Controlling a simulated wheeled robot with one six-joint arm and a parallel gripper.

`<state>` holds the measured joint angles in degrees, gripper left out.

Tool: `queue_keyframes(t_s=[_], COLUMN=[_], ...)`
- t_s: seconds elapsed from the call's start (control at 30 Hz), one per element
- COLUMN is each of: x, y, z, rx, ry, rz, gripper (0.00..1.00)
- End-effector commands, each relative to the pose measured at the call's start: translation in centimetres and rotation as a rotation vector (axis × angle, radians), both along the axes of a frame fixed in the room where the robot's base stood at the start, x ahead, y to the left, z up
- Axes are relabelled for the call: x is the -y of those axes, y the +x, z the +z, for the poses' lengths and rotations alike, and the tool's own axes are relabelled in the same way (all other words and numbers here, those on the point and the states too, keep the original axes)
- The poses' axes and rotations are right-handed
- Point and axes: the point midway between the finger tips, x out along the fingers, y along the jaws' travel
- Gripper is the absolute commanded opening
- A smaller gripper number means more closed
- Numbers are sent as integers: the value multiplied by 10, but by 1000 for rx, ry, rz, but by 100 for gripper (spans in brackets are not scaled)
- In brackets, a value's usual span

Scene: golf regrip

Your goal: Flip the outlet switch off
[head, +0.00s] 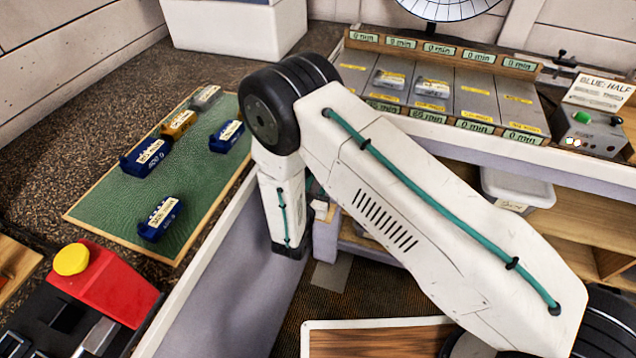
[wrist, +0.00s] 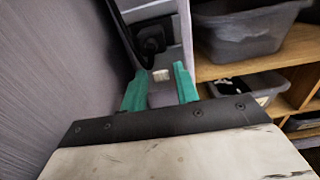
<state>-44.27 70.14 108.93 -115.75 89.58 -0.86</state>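In the wrist view my gripper (wrist: 160,82) has two teal fingers standing apart with a gap between them. A small pale block (wrist: 162,75), which may be the outlet switch, shows between and just beyond the fingertips. A black plug-like part (wrist: 151,42) with a dark cord sits above it on a grey upright face. I cannot tell whether the fingers touch the pale block, or which way the switch is set. In the head view my arm reaches down beside the bench end, and a small white piece (head: 320,208) shows there on a grey post (head: 325,238). My fingertips are mostly hidden.
A lilac-grey panel (wrist: 55,80) stands close on the left. Wooden shelves with a grey bin (wrist: 245,35) are close on the right. In the head view a green mat (head: 195,185) holds several labelled blocks, and a red device with a yellow button (head: 71,259) sits lower left.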

Motion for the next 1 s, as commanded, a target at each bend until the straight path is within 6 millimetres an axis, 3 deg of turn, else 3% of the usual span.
queue_keyframes(t_s=[0.03, 0.1, 0.37, 0.73, 1.0], x=[0, 0, 0, -1, -1], y=[0, 0, -1, -2, -3], z=[0, 0, -4, -19, -19], rx=[0, 0, 47, 322, 357], ry=[0, 0, -18, -116, -128], rz=[0, 0, -1, -1, 0], gripper=[15, 0, 0, 0, 0])
